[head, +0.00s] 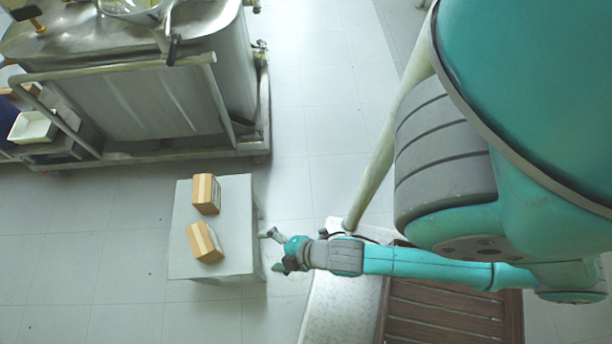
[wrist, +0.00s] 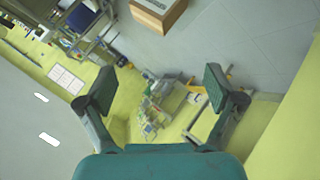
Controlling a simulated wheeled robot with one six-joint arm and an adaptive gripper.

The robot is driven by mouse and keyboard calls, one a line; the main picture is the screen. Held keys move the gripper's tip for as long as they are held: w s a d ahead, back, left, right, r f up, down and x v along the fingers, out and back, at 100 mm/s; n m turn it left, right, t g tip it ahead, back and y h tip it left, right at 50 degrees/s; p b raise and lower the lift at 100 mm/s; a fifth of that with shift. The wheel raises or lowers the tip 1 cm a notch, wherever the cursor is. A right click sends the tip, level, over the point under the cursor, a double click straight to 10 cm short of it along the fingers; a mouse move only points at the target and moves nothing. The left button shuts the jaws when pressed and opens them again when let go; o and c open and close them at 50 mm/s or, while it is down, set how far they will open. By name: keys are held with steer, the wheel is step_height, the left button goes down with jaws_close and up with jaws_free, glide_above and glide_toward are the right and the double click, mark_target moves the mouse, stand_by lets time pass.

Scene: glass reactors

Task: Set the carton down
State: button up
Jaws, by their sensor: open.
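Two brown cartons with a paler tape band stand on a small grey table in the head view. One carton (head: 206,193) is at the back of the top, and the other carton (head: 204,242) is nearer the front, turned at an angle. They are apart from each other. My gripper (head: 271,250) is just off the table's right edge, to the right of the front carton, with its fingers spread. In the wrist view my gripper (wrist: 157,88) is open and empty. A carton (wrist: 158,12) shows beyond the fingers, cut by the top edge; I cannot tell which one.
The grey table (head: 184,262) has bare top around the cartons. A large steel vessel on a wheeled frame (head: 160,105) stands behind it. A white tray (head: 33,127) is at the far left. Tiled floor (head: 310,110) is open right of the vessel.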

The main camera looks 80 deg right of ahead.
steer(key=s+r+m+t, duration=0.2)
steer(key=s+r+m, duration=0.3)
steer(key=r, duration=0.3)
steer(key=s+r+m+t, duration=0.2)
steer(key=s+r+m, duration=0.3)
steer(key=r, duration=0.3)
steer(key=shift+d+r, duration=0.3)
steer(key=shift+d, duration=0.05)
stand_by(1.0)
